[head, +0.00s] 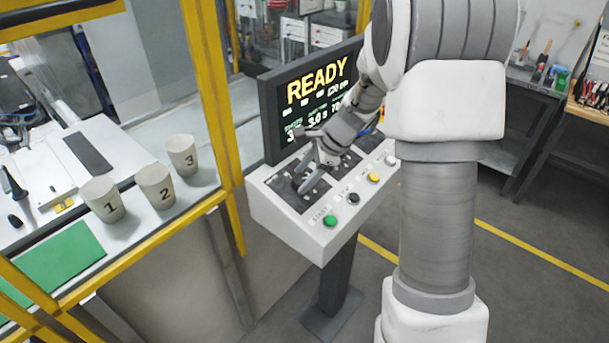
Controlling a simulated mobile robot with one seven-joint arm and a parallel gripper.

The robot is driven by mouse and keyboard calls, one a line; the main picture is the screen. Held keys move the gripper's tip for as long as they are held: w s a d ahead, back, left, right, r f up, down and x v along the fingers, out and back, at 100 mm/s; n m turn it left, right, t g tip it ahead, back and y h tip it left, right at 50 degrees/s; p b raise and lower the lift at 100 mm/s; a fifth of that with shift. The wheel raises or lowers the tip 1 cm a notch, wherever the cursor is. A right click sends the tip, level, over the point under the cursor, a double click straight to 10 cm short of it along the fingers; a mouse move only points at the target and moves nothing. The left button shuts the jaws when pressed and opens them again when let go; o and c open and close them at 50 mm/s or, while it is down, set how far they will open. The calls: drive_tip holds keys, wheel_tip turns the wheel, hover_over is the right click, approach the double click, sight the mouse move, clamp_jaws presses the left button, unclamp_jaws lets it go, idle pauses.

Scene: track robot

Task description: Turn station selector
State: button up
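The control console (285,212) is a white slanted box on a dark post, with dark inset plates on its top. My gripper (308,175) is low over the left inset plate, its two grey fingers pointing down and to the left with a gap between them. I cannot tell whether the fingers touch the plate or a knob. The station selector cannot be made out; the gripper covers part of the plate. A screen (303,95) behind the console reads READY.
Green (330,221), black (353,199), yellow (374,178) and white (390,160) buttons line the console's front edge. Left, behind a yellow frame (215,95), cups numbered 1 (103,199), 2 (156,186) and 3 (182,155) stand on a bench. A workbench (530,90) stands at right.

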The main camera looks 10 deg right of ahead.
drive_tip(key=shift+o, duration=1.2)
drive_tip(key=v, duration=1.7)
drive_tip(key=shift+r+p, duration=0.25)
drive_tip(key=shift+p, duration=0.1)
drive_tip(key=s+a+r+n+t+h, duration=0.1)
drive_tip(key=s+a+n+h, duration=0.1)
drive_tip(key=s+n, duration=0.7)
drive_tip(key=s+a+r+n+t+h, duration=0.1)
drive_tip(key=s+a+n+h, duration=0.1)
drive_tip(key=s+a+n, duration=0.3)
drive_tip(key=s+n, duration=0.4)
drive_tip(key=s, duration=0.4)
drive_tip(key=shift+s+a+n+h, duration=0.2)
drive_tip(key=shift+n+h, duration=0.2)
